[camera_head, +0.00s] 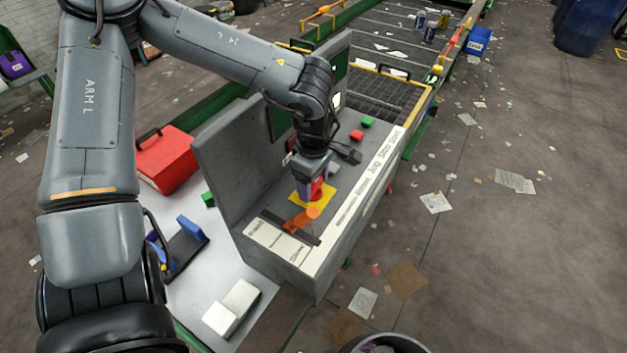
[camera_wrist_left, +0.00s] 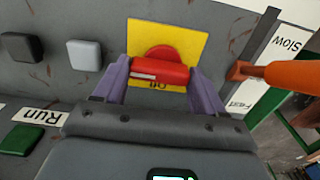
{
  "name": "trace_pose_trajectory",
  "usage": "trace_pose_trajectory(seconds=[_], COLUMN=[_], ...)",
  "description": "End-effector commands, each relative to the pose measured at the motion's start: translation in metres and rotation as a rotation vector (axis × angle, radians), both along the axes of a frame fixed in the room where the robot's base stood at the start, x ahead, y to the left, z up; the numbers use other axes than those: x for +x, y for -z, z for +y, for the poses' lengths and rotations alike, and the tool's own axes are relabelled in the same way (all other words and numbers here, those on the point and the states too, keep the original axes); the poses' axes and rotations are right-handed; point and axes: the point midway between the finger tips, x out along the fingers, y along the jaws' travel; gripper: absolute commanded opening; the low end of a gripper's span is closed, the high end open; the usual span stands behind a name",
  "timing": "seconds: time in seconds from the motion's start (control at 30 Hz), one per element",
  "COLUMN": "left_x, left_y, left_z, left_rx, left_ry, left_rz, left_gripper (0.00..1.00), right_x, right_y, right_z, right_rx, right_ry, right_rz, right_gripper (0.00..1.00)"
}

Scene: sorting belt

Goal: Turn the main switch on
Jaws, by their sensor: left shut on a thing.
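The main switch is a red rotary knob (camera_wrist_left: 160,70) on a yellow square plate (camera_wrist_left: 193,45), set in the grey control console (camera_head: 225,160). In the head view the yellow plate (camera_head: 328,197) shows below my left gripper (camera_head: 314,190), with part of the red knob beside the fingers. My left gripper's two purple fingers stand on either side of the red knob's bar in the wrist view, shut on it. The bar lies roughly crosswise in that view. A small dark label on the plate is partly hidden by the bar. My right gripper is in neither view.
An orange lever (camera_head: 301,218) in a slot marked Slow and Fast is close to the plate. Red (camera_head: 356,135) and green (camera_head: 368,122) buttons sit farther along the console. A red box (camera_head: 166,160) stands left of it. A conveyor (camera_head: 385,95) lies behind.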

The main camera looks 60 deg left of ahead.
Motion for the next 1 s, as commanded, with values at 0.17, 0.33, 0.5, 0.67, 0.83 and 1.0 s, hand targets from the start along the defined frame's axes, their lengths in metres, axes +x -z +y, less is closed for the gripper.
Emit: trace_pose_trajectory(seconds=[0.17,0.33,0.5,0.67,0.83,1.0], left_x=[0.000,0.000,0.000,0.000,0.001,0.001], left_y=[0.000,0.000,0.000,-0.003,-0.020,-0.049], left_z=[0.000,0.000,0.000,0.000,0.000,0.000], left_rx=[0.000,0.000,0.000,0.000,0.002,0.002], left_ry=[0.003,0.002,0.001,0.001,0.001,0.001], left_rz=[0.000,0.000,0.000,-0.001,-0.003,-0.004], left_gripper=[0.73,0.96,0.96,0.96,0.96,0.96], right_x=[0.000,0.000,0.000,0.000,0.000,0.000], right_y=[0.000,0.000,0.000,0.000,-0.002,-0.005], right_z=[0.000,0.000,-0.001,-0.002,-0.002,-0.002], right_rx=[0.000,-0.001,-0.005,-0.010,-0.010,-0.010], right_ry=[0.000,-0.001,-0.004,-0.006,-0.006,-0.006], right_rz=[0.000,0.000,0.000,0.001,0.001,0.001], right_gripper=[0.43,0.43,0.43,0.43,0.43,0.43])
